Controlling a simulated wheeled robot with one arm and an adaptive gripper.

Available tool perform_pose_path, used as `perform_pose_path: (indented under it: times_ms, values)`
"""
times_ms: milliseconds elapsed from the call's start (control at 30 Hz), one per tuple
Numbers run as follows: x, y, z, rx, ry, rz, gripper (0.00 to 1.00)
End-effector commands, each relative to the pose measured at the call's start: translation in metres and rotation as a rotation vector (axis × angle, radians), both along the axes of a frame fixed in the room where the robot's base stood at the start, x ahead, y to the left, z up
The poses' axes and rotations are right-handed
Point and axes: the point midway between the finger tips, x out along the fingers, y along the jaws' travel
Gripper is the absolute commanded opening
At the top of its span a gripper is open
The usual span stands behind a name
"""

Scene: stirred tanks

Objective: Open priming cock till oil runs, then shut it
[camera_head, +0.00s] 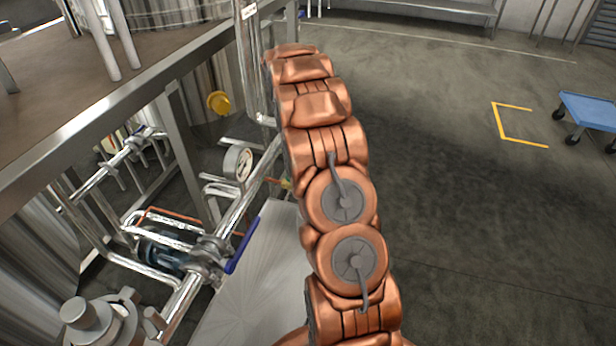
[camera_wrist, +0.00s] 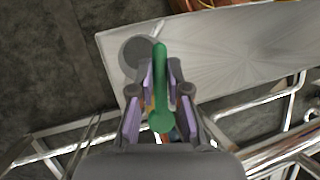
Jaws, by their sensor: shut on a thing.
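In the wrist view a green lever (camera_wrist: 160,112), which looks like the priming cock's handle, stands between the two fingers of my gripper (camera_wrist: 161,72). My gripper is shut on it. The lever points up the picture, with its round, wider end near the palm. The cock's body and outlet are mostly hidden behind the fingers, and I cannot tell whether oil runs. In the head view my copper-coloured arm hides the gripper and the lever.
A pale metal plate (camera_head: 245,289) lies left of my arm, with a dark round patch (camera_wrist: 133,53) beside the fingers. Steel pipes, a pressure gauge (camera_head: 238,163) and a blue-handled valve (camera_head: 241,246) stand close by. Open floor and a blue cart (camera_head: 590,110) lie right.

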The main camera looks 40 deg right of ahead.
Motion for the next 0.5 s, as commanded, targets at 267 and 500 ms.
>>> perform_pose_path:
  times_ms: [267, 500]
  values:
    - [0.0, -0.0004, -0.0005, -0.001, -0.001, -0.002, 0.24]
    - [0.0002, 0.0, -0.0002, 0.0, -0.001, -0.001, 0.41]
